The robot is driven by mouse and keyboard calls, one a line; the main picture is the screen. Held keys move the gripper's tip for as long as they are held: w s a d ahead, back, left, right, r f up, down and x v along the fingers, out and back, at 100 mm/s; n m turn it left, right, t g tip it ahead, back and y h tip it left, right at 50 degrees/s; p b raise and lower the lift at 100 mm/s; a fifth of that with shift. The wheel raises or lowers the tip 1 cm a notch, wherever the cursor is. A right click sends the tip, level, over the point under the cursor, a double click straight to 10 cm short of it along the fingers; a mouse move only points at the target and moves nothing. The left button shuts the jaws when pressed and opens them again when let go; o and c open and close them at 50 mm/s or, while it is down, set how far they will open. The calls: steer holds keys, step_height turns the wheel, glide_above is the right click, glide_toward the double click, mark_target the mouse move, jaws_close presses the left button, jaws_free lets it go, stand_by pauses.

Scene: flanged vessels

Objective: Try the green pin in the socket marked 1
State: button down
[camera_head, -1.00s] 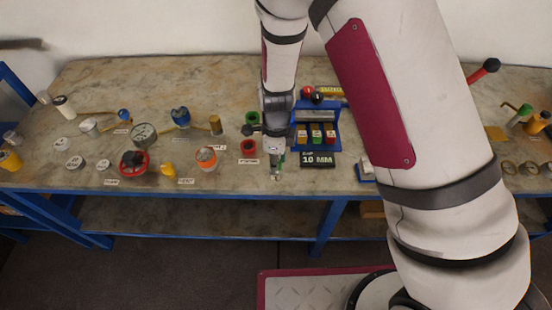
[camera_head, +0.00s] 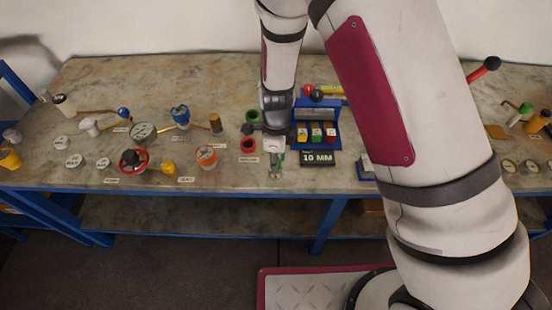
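A blue rack (camera_head: 335,143) stands right of the gripper and holds a green, a yellow and a red block with small unreadable marks. No socket clearly marked 1 can be made out. My wrist hides part of the bench behind the gripper.
A green cup (camera_head: 253,116) and a red cup (camera_head: 248,145) stand just left of my gripper. The black "10 MM" sign (camera_head: 318,158) stands in front of the rack. An orange-banded jar (camera_head: 206,157) and a red handwheel (camera_head: 133,160) stand further left. The bench's front strip is mostly clear.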

steer(key=shift+r, duration=0.2)
steer(key=shift+r+p, duration=1.2)
steer(key=shift+r, duration=0.85)
steer(key=shift+r+p, duration=1.4)
steer(key=shift+r, duration=1.6)
